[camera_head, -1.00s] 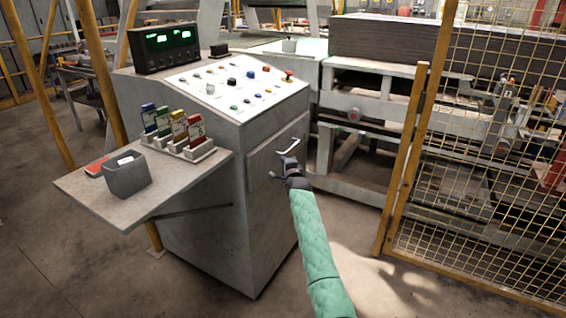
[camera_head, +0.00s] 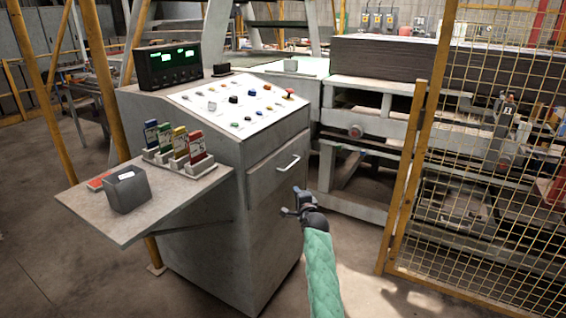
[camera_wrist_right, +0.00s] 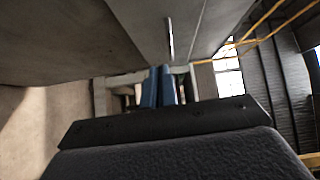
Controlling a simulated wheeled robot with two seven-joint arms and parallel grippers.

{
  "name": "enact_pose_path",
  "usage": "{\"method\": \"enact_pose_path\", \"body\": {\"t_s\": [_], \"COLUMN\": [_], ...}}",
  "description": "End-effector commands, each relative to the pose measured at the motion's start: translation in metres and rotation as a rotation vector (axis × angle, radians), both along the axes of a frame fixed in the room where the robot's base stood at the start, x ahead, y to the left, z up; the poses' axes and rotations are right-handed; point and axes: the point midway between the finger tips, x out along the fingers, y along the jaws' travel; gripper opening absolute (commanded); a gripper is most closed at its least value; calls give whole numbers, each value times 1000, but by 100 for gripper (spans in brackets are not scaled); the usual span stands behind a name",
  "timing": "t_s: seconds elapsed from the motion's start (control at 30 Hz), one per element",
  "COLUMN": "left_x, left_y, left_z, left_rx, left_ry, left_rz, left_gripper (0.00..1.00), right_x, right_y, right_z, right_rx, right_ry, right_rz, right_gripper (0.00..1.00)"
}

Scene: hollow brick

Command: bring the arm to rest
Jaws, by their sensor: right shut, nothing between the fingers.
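My right arm, in a green quilted sleeve (camera_head: 322,270), comes up from the bottom of the head view. Its dark right gripper (camera_head: 293,204) is shut and empty. It is in front of the grey control cabinet (camera_head: 215,240), below and apart from the drawer handle (camera_head: 288,163). The drawer (camera_head: 265,180) looks closed. In the right wrist view, blue finger parts (camera_wrist_right: 158,88) show close together, with the cabinet's grey surface (camera_wrist_right: 80,40) above them. My left gripper is not in view.
A side shelf (camera_head: 105,222) holds a grey bin (camera_head: 127,190) and a rack of coloured cards (camera_head: 178,145). A yellow mesh fence (camera_head: 480,160) stands at the right. Bare floor (camera_head: 375,295) lies between cabinet and fence.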

Motion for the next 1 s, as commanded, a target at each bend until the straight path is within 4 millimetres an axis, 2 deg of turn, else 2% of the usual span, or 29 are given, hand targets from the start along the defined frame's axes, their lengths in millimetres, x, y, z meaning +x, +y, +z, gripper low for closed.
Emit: {"method": "enact_pose_path", "body": {"t_s": [0.2, 0.3, 0.47, 0.67, 0.83, 1.0], "left_x": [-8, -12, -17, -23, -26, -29], "left_y": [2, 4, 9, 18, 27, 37], "left_z": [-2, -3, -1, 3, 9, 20], "left_rx": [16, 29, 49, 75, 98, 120], "left_ry": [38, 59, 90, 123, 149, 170], "left_rz": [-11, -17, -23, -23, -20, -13], "left_gripper": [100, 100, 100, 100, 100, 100], "right_x": [-5, -13, -33, -66, -112, -177], "right_y": [13, 17, 21, 19, 13, 3], "right_z": [-26, -26, -6, 33, 47, 37], "right_rx": [-248, -387, -602, -853, -1052, -1225], "right_ry": [87, 122, 144, 146, 169, 224], "right_rz": [91, 149, 238, 332, 409, 499], "right_gripper": [0, 0, 0, 0, 0, 0]}}
